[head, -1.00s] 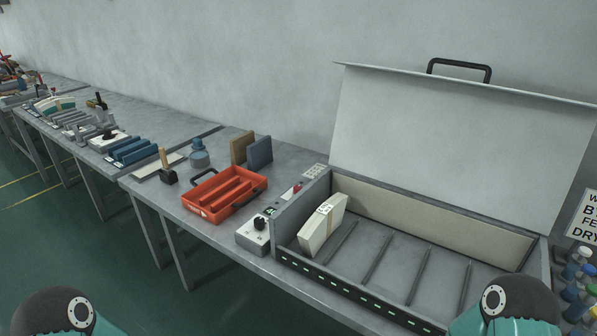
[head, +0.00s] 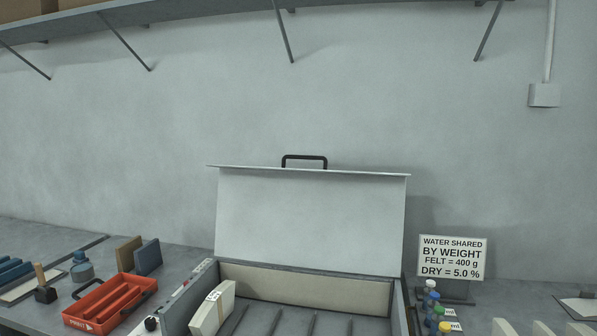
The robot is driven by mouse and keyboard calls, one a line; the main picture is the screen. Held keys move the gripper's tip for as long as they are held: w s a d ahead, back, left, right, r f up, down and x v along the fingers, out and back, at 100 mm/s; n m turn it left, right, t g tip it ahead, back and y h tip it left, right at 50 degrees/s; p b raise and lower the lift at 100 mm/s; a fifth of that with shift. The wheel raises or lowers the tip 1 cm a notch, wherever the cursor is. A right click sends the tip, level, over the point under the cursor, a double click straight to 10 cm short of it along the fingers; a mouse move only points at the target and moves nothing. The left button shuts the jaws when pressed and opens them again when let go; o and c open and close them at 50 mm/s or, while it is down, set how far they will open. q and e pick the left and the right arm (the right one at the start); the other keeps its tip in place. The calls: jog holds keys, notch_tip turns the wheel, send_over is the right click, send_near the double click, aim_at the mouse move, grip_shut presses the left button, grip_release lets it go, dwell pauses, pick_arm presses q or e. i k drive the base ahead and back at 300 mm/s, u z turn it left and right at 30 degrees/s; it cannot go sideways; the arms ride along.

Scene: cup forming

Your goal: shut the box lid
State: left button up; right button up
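The grey box (head: 400,308) stands on the bench at the lower middle of the head view, with its front cut off by the bottom edge. Its lid (head: 310,215) stands open and upright at the back of the box. A black handle (head: 304,159) sits at the lid's top edge. Inside the box, a cream block with a label (head: 211,308) leans at the left, beside several thin dividers. Neither of my grippers is in view.
A red tray (head: 107,304) stands left of the box. Several small bottles (head: 432,297) and a sign (head: 452,258) stand to its right. A shelf with brackets (head: 200,16) runs along the wall above. The wall space above the lid is clear.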

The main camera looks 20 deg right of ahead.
aim_at(342, 221)
jog(key=z, duration=0.5)
jog(key=i, duration=0.5)
jog(key=z, duration=0.2)
